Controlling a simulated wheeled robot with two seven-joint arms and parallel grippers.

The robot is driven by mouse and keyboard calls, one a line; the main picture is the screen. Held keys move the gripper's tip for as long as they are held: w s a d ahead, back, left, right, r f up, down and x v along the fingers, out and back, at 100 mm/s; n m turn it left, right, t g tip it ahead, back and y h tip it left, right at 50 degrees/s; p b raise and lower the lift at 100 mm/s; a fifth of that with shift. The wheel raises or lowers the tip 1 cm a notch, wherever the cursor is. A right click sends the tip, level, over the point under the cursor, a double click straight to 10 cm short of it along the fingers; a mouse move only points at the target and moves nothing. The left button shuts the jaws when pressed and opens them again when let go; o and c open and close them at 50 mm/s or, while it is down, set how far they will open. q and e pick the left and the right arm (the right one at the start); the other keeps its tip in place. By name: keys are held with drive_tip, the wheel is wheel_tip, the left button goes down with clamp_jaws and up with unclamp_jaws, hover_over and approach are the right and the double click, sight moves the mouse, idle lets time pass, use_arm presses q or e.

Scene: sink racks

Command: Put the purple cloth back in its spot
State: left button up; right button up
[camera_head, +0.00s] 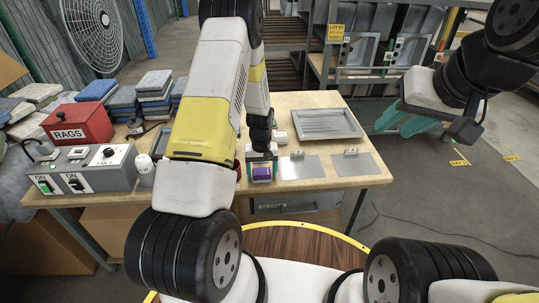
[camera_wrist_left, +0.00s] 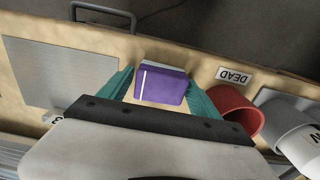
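The purple cloth (camera_head: 262,173) is a small folded block near the front edge of the wooden table, left of two grey plates. It shows in the left wrist view (camera_wrist_left: 162,86) with a pale stripe across it. My left gripper (camera_head: 262,158) points down over it, with its teal fingers (camera_wrist_left: 161,80) apart, one on each side of the cloth. Narrow gaps seem to show beside it; a firm grip is not visible. My right gripper (camera_head: 408,122) is open and empty, off the table to the right.
Flat grey plates (camera_head: 301,167) and (camera_head: 354,164) with small tags lie right of the cloth. A metal tray (camera_head: 326,124) is behind them. In the left wrist view a red cup (camera_wrist_left: 235,108) and a DEAD label (camera_wrist_left: 234,75) are close by. A red RAGS box (camera_head: 77,124) stands left.

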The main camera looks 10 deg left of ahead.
use_arm(q)
drive_tip(key=shift+o, duration=0.7)
wheel_tip(320, 180, up, 12)
drive_tip(key=r, duration=0.1)
wheel_tip(320, 180, up, 8)
drive_tip(key=t, duration=0.1)
hover_over(262, 171)
drive_tip(key=s, duration=0.2)
drive_tip(key=s+d+r+m+t+h, duration=0.1)
drive_tip(key=s+r, duration=0.2)
drive_tip(key=r, duration=0.3)
drive_tip(key=s+r+t, duration=0.1)
drive_tip(key=s+r, duration=0.3)
drive_tip(key=r, duration=0.2)
drive_tip(key=s+r+m+t, duration=0.1)
drive_tip(key=s+r, duration=0.3)
drive_tip(key=s, duration=0.3)
drive_tip(key=s+d+r+m+t+h, duration=0.1)
drive_tip(key=s+r+t, duration=0.1)
drive_tip(key=s+r, duration=0.3)
drive_tip(key=s, duration=0.3)
drive_tip(key=shift+s+m, duration=0.15)
drive_tip(key=shift+m, duration=0.25)
